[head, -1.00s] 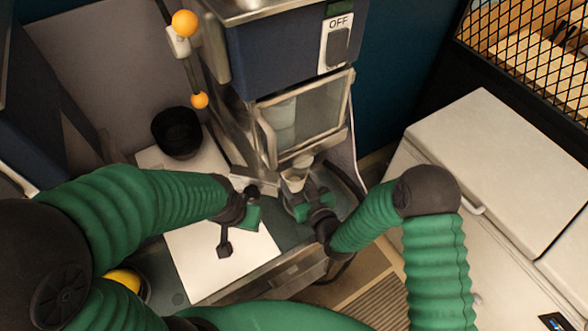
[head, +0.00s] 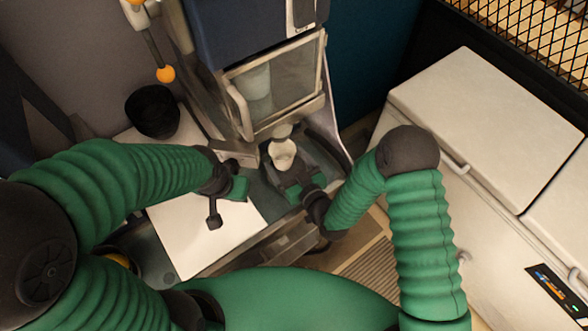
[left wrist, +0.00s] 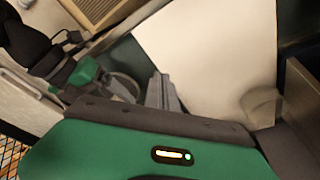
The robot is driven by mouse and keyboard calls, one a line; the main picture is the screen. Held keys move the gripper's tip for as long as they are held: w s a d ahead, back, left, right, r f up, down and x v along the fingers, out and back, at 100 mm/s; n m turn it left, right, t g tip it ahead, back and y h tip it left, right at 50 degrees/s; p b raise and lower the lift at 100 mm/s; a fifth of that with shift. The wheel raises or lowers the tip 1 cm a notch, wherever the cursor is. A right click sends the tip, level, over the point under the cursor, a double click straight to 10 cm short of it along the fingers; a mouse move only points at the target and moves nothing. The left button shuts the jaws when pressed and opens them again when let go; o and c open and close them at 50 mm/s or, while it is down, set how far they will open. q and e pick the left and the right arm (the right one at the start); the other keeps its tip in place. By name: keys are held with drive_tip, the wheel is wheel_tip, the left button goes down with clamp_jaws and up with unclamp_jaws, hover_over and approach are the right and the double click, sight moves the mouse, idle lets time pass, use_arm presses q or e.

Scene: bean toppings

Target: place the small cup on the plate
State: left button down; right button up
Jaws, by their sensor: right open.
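The small cup (head: 283,153) is pale and upright, just below the machine's outlet. My right gripper (head: 292,178) is open, close in front of the cup; I cannot tell whether its fingers touch it. The likely plate is the flat white sheet-like plate (head: 190,238) on the counter, left of the cup. My left gripper (head: 226,192) is over the plate, with its two dark fingers apart and nothing seen between them. The white plate also shows in the left wrist view (left wrist: 215,45), with my right gripper (left wrist: 88,72) at the left.
The blue machine with a glass-fronted door (head: 275,85) stands behind the cup. A black bowl (head: 153,110) is at the back left. A white cabinet (head: 490,120) stands to the right. A yellow object (head: 118,260) is partly hidden by my left arm.

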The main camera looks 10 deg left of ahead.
drive_tip(key=v, duration=1)
drive_tip(key=w+d+h, duration=0.1)
drive_tip(key=d, duration=0.1)
drive_tip(key=w+d+g+h, duration=0.1)
drive_tip(key=d, duration=0.1)
drive_tip(key=w+d+g+h, duration=0.1)
drive_tip(key=d, duration=0.1)
drive_tip(key=shift+w+p, duration=0.25)
drive_tip(key=shift+p, duration=0.05)
drive_tip(key=s+d+r+m+g+h, duration=0.2)
drive_tip(key=s+d+m+h, duration=0.1)
drive_tip(key=d, duration=0.4)
drive_tip(key=s+d+r+m+g+h, duration=0.2)
drive_tip(key=d+g+h, duration=0.1)
drive_tip(key=d, duration=0.5)
use_arm(q)
drive_tip(key=shift+s+d+r, duration=0.15)
drive_tip(key=shift+r, duration=0.45)
use_arm(e)
drive_tip(key=s+d+r+m+g, duration=0.2)
drive_tip(key=s+r, duration=0.1)
drive_tip(key=s, duration=0.4)
drive_tip(key=shift+d+r+m+g, duration=0.2)
drive_tip(key=shift+d+m+g, duration=0.05)
drive_tip(key=shift+m+g, duration=0.05)
use_arm(q)
drive_tip(key=shift+d, duration=0.1)
use_arm(e)
drive_tip(key=shift+w, duration=0.1)
